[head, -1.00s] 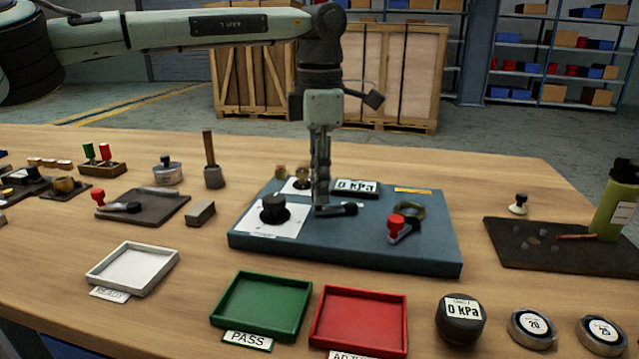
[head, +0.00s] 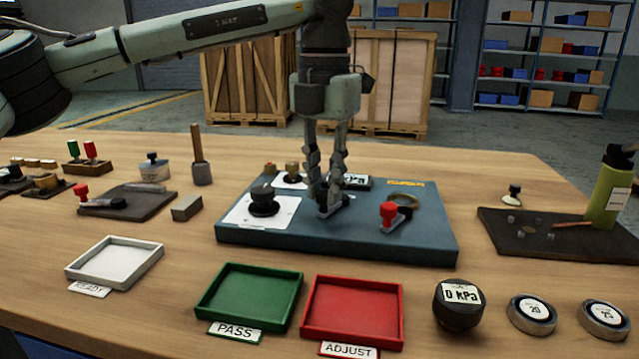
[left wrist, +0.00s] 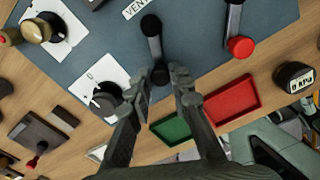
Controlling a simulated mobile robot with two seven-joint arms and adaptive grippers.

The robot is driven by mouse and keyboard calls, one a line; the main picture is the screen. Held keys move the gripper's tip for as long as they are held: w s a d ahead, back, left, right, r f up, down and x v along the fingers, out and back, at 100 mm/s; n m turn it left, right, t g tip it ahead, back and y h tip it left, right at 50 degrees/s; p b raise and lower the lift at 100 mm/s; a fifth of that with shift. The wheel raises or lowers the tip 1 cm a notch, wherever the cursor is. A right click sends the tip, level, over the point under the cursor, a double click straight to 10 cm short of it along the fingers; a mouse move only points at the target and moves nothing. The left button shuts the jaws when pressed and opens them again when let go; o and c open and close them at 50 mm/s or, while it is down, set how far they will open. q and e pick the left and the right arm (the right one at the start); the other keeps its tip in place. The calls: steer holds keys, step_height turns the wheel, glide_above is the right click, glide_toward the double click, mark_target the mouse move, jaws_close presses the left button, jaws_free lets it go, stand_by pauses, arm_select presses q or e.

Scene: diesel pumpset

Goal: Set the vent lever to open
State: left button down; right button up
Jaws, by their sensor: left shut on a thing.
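The vent lever (head: 328,211) is a short grey bar with black ends on the blue panel (head: 340,243). In the left wrist view the lever (left wrist: 155,48) shows beside a partly cut-off VENT label (left wrist: 136,7). My left gripper (head: 327,198) points down over the lever, with its fingers on either side. In the left wrist view the left gripper (left wrist: 171,88) is closed around the lever's near black end. The fingers partly hide the lever in the head view. My right gripper is out of view.
A red-knobbed lever (head: 389,212) stands close on the right and a black dial (head: 263,202) on the left. Green (head: 248,300) and red (head: 352,308) trays lie in front of the panel.

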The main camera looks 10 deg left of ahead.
arm_select(q)
steer(key=shift+d+r+n, duration=0.1)
steer(key=shift+d+n, duration=0.1)
steer(key=shift+n, duration=0.2)
steer(key=c, duration=1.4)
jaws_free()
steer(key=shift+o, duration=0.2)
step_height(320, 180, up, 12)
steer(key=shift+s, duration=0.1)
